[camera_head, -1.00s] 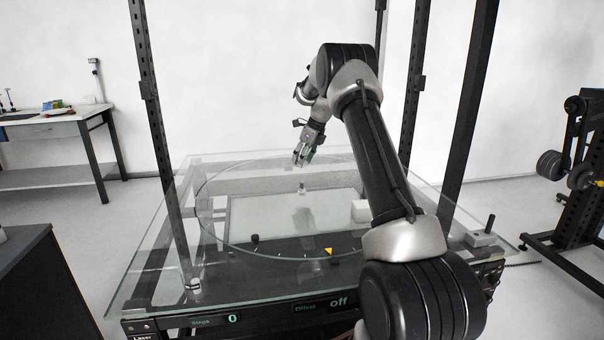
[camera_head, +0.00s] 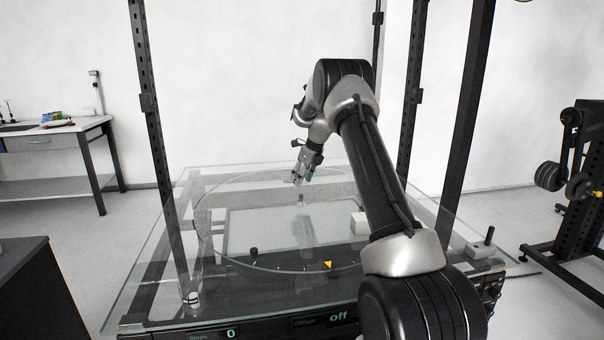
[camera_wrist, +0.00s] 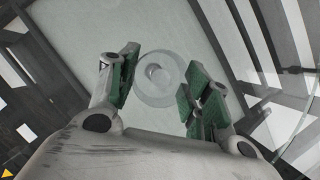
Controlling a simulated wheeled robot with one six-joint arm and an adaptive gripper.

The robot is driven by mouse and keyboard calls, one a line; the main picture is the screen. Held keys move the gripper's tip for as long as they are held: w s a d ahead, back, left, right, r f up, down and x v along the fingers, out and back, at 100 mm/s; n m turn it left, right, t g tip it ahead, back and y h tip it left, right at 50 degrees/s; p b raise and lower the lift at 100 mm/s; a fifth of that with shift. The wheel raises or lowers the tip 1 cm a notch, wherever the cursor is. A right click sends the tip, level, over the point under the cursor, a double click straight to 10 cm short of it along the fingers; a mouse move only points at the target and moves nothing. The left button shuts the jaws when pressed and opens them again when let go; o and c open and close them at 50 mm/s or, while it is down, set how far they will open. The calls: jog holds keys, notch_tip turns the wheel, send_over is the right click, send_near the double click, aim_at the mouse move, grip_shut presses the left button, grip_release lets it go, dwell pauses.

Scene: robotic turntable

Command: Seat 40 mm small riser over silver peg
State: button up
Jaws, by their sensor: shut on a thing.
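My gripper (camera_head: 301,180) is above the glass turntable (camera_head: 225,264), with its fingers angled down. In the wrist view, a clear, ring-shaped piece, the small riser (camera_wrist: 172,96), sits between the green-padded fingers (camera_wrist: 160,88), and they are shut on it. Its see-through wall is hard to make out, and I cannot make it out in the head view. The silver peg (camera_head: 301,200) stands just below the fingertips in the head view. A pale round shape, likely the peg (camera_wrist: 154,72), shows within the ring. I cannot tell whether riser and peg touch.
A white block (camera_head: 359,223) is right of the peg. A small black knob (camera_head: 254,253) and a yellow triangle (camera_head: 328,265) are near the front of the disc. Dark upright posts (camera_head: 158,120) flank the table. A joystick box (camera_head: 481,249) sits at the right edge.

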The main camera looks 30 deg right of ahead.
jog(key=shift+f, duration=1.65)
jog(key=shift+f, duration=1.9)
jog(key=o, duration=1.1)
jog(key=shift+o, duration=0.2)
jog(key=v, duration=1.2)
